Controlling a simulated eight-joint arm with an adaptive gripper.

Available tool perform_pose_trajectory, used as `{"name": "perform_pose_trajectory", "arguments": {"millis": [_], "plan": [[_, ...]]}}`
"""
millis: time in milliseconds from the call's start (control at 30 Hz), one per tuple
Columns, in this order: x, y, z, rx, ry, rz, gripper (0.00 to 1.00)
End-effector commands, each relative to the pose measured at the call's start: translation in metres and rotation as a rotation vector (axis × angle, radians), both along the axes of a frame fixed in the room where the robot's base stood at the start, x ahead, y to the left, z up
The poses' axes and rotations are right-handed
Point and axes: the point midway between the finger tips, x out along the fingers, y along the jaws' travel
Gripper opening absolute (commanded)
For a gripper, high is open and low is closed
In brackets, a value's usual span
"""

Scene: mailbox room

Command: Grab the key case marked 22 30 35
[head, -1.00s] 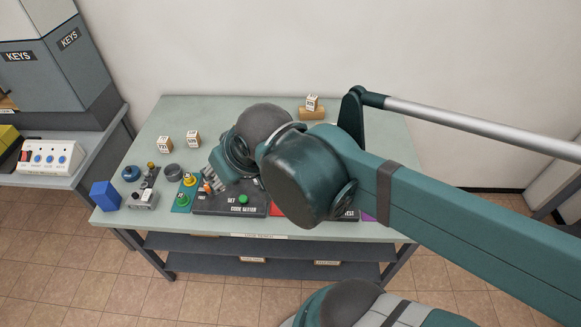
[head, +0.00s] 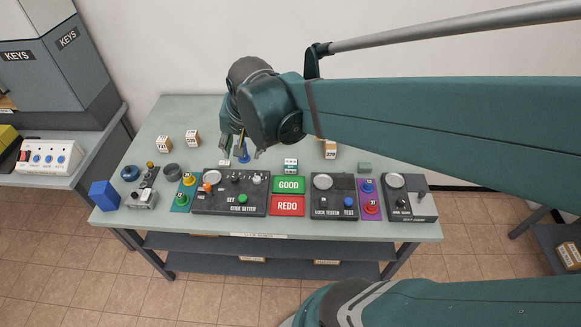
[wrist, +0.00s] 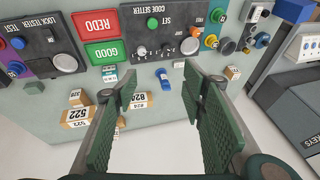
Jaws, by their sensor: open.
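A small teal case with a white label (head: 291,165) lies on the table behind the green GOOD plate. It also shows in the wrist view (wrist: 109,75), left of my fingers. Its label is too small to read surely; it may be the case marked 22 30 35. My gripper (head: 243,148) is open and points down above the table, behind the code setter and left of that case. In the wrist view my gripper (wrist: 160,76) has nothing between its pads. A blue peg-like piece (wrist: 163,79) shows beyond the gap between its fingertips.
The code setter (head: 230,193), REDO plate (head: 288,206) and lock tester (head: 335,197) line the front. Number boxes 522 (wrist: 75,118) and 824 (wrist: 135,99) stand near the left finger. A plain green block (head: 365,168) lies right.

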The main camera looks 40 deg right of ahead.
Motion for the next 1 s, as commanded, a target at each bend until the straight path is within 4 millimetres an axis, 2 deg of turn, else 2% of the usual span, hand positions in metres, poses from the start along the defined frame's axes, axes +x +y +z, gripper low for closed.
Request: {"name": "perform_pose_trajectory", "arguments": {"millis": [467,1000], "plan": [[0.031,-0.064,-0.04,0.138,0.084,-0.425,0.41],[0.048,-0.141,-0.102,0.263,0.17,-0.921,0.41]]}}
